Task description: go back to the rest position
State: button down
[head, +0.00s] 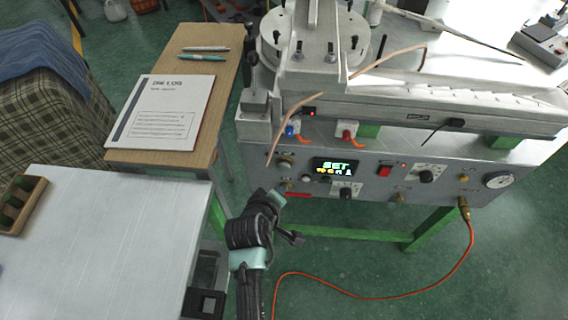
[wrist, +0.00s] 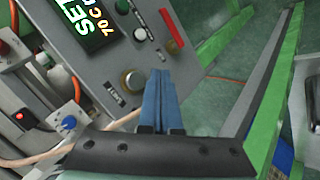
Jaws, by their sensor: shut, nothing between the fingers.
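My gripper (head: 280,190) is in front of the lower left of the wax injector's control panel (head: 375,182). In the wrist view, its blue fingers (wrist: 163,88) are together with nothing between them. Their tips are close to a brass knob (wrist: 133,80) and the panel's lower edge; I cannot tell whether they touch anything. The lit display (head: 335,167) reads SET in the head view. In the wrist view, the display (wrist: 85,20) shows SET and 70 C.
A wooden desk (head: 225,90) with a log booklet (head: 160,112) and pens stands to the left. A pale metal table (head: 110,240) is at the lower left. An orange hose (head: 380,295) lies on the green floor. A green frame (head: 430,230) stands under the machine.

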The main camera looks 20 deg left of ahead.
jog(key=shift+s+d, duration=0.1)
jog(key=shift+s, duration=0.6)
